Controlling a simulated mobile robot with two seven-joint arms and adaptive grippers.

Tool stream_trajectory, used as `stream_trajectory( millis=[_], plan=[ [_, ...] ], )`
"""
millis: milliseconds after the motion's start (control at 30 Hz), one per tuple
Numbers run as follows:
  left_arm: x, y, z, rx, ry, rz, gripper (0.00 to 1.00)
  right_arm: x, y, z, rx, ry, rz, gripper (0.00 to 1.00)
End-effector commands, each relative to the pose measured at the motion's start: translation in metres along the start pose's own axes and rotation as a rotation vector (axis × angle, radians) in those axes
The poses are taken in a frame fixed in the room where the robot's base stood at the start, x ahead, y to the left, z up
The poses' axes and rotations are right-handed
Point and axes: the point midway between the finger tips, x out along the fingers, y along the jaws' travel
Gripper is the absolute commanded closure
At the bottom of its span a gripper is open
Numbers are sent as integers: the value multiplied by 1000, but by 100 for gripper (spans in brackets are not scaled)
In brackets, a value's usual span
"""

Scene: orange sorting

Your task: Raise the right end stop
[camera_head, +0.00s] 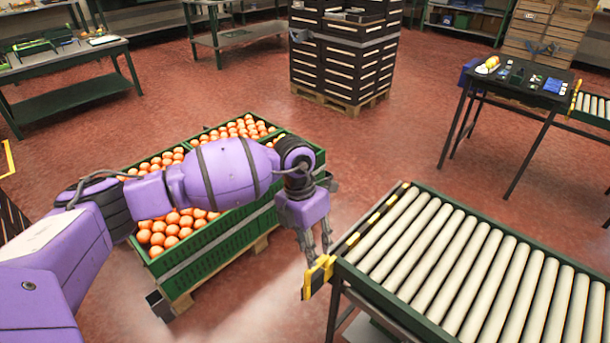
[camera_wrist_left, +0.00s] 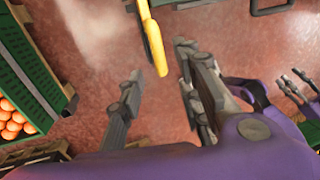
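The right end stop is a yellow-and-black striped bar (camera_head: 378,220) along the near-left end of the roller conveyor (camera_head: 480,265). It looks about level with the rollers. A yellow handle (camera_head: 317,276) sticks out at its front corner; it also shows in the left wrist view (camera_wrist_left: 153,45). My left gripper (camera_head: 318,248) points down just above and behind this handle. In the left wrist view its fingers (camera_wrist_left: 158,68) are spread, with the yellow handle seen between them and no clear contact. My right gripper (camera_wrist_left: 299,84) shows only at the right of the wrist view, fingers apart and empty.
Green crates of oranges (camera_head: 215,235) on a pallet stand left of the conveyor, below my left arm. A stack of dark crates (camera_head: 345,60) stands at the back. A dark table (camera_head: 520,85) is at the back right. Red floor lies open between them.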

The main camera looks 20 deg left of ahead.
Motion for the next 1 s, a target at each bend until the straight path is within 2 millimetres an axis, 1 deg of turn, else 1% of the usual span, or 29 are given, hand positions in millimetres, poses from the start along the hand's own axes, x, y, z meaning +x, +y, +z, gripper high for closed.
stream_trajectory(
  millis=[33, 100, 200, 300, 433, 667, 767, 900, 933, 1000],
  plan=[
    [9, -1, 0, 0, 0, -2, 68, 0, 0, 1, 0, -2, 0, 60],
    [21, -1, 1, 1, -1, -3, 68, 0, 0, 1, 0, -1, 0, 60],
    [35, -1, 1, 2, 0, -3, 68, 1, -1, -3, 1, 6, -2, 60],
    [45, -1, 1, 2, -2, -3, 68, 3, -2, -9, 1, 17, -4, 60],
    [51, -1, 1, 2, -3, -3, 68, 5, -3, -14, 1, 28, -6, 60],
    [52, -1, 1, 2, -3, -3, 68, 5, -4, -14, 2, 28, -6, 60],
    [52, -1, 1, 2, -3, -3, 80, 4, -4, -13, 2, 25, -6, 60],
    [51, -1, 1, 2, -3, -3, 98, 4, -3, -10, 3, 20, -5, 60],
    [51, -1, 1, 2, -3, -3, 100, 4, -3, -10, 3, 20, -5, 60],
    [51, -1, 1, 2, -3, -3, 100, 3, -3, -9, 3, 19, -5, 60]
  ],
)
